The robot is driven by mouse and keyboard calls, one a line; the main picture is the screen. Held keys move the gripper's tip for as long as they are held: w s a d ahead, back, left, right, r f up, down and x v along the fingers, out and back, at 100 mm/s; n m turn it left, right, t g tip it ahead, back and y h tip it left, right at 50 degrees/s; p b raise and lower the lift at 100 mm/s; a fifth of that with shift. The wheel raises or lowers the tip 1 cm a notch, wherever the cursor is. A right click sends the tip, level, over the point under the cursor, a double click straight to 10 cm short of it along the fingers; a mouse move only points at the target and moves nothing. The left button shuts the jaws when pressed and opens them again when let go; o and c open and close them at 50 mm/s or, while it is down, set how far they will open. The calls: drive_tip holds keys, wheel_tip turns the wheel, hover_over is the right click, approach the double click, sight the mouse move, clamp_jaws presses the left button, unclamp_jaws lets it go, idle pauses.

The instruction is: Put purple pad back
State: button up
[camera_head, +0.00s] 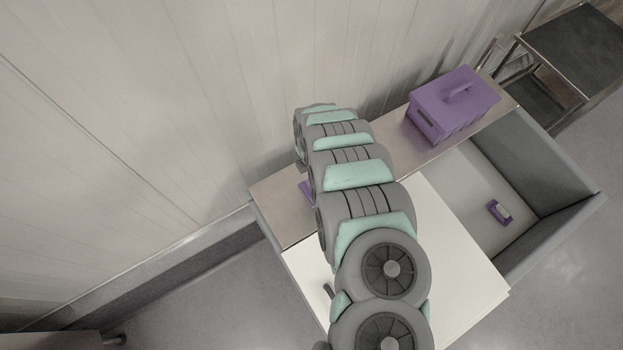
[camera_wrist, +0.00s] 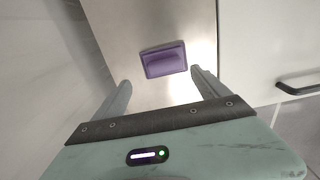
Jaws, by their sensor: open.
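A purple pad (camera_wrist: 165,60) with a raised grip lies on a metal ledge (camera_wrist: 185,22) in the wrist view. In the head view a part of the purple pad (camera_head: 306,193) shows at the left of my arm; my arm hides the rest. My gripper (camera_wrist: 160,78) is open and empty, with its fingers spread to either side below the pad in the picture. The pad appears ahead of the fingertips, and I see no contact. In the head view my gripper is hidden behind the arm.
A purple box (camera_head: 438,118) with a top handle stands on the ledge's right part. A white panel (camera_head: 465,300) with a dark handle (camera_wrist: 300,88) borders the ledge. The wall runs close behind.

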drive_tip(key=shift+r, duration=2.4)
